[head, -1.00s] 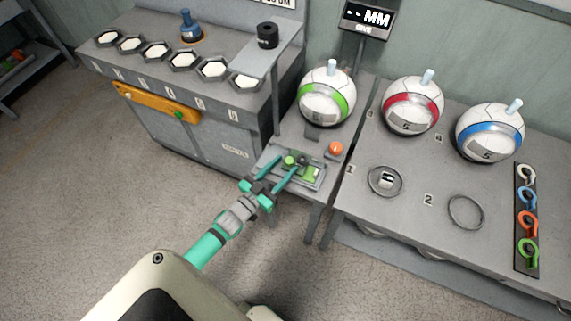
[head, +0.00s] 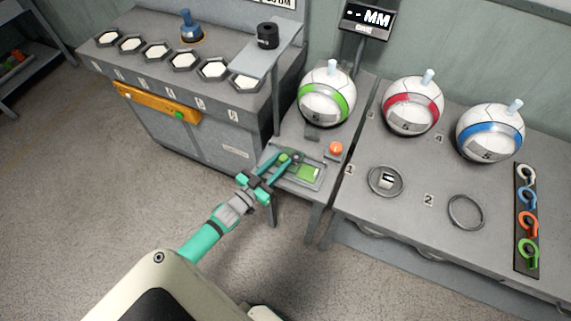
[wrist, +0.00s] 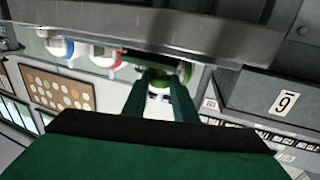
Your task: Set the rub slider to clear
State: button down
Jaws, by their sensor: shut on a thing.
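The rub slider sits in a grey panel (head: 318,184) on the small stand in the head view. Its green knob (head: 284,157) is at the left part of the panel. A bright green strip (head: 309,173) shows to the right of the knob. My gripper (head: 288,160) reaches in from the lower left, its teal fingers shut on the knob. In the wrist view my gripper (wrist: 159,78) points away, and what lies between its fingertips is too small to tell. I cannot read any marks on the slider.
An orange button (head: 336,148) is just behind the panel. A green-banded ball (head: 327,94) stands behind it. A table on the right holds a red-banded ball (head: 412,106), a blue-banded ball (head: 490,132) and rings. A cabinet (head: 205,125) stands left.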

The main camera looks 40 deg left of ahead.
jog(key=a, duration=0.2)
jog(key=s+a, duration=0.1)
jog(key=a, duration=0.3)
jog(key=shift+s, duration=0.3)
jog(key=shift+a, duration=0.1)
jog(key=c, duration=1.4)
grip_release()
jog(key=shift+a, duration=0.1)
jog(key=shift+c, duration=0.2)
jog(key=shift+d, duration=0.2)
jog(key=s, duration=1)
jog(key=shift+s+a, duration=0.15)
jog(key=shift+s, duration=0.25)
